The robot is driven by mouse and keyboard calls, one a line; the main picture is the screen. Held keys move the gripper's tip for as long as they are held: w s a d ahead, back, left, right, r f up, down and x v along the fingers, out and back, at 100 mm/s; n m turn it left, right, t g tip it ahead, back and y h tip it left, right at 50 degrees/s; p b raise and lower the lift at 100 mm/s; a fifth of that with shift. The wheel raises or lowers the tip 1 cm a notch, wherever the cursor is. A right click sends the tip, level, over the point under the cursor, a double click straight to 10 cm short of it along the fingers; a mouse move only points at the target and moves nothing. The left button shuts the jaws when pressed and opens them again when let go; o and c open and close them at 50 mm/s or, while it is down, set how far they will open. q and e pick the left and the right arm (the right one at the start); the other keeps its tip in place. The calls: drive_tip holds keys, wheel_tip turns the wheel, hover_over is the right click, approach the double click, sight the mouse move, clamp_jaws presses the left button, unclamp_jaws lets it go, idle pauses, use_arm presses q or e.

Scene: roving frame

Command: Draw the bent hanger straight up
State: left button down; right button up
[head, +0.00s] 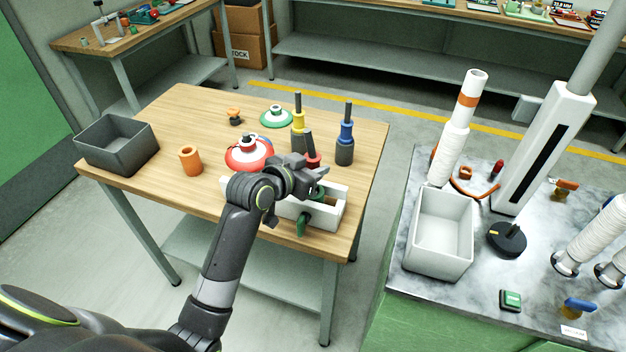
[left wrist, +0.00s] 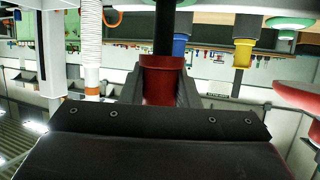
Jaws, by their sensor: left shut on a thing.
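My left gripper (head: 316,178) is over the front part of the wooden table, shut on a red piece with a dark shaft (head: 312,158). The shaft leans in the head view. In the left wrist view the red piece (left wrist: 162,82) sits between the two fingers, with the dark shaft running to the top edge. A bent orange-red piece (head: 474,192) lies on the right bench behind the pale bin. I cannot tell which thing is the bent hanger. My right gripper is not in view.
Yellow (head: 298,140) and blue (head: 346,145) pieces with dark shafts stand close behind my left gripper. A white-walled tray (head: 328,217) is at the table's front. A red disc (head: 240,161), orange cup (head: 190,160) and grey bin (head: 117,152) stand left. A pale bin (head: 438,263) is on the right bench.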

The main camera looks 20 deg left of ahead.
sight(312, 140)
use_arm(q)
wheel_tip(312, 140, up, 6)
drive_tip(key=shift+f, duration=0.25)
drive_tip(key=shift+r+p, duration=1.2)
drive_tip(key=shift+p, duration=0.2)
drive_tip(key=shift+f, duration=0.1)
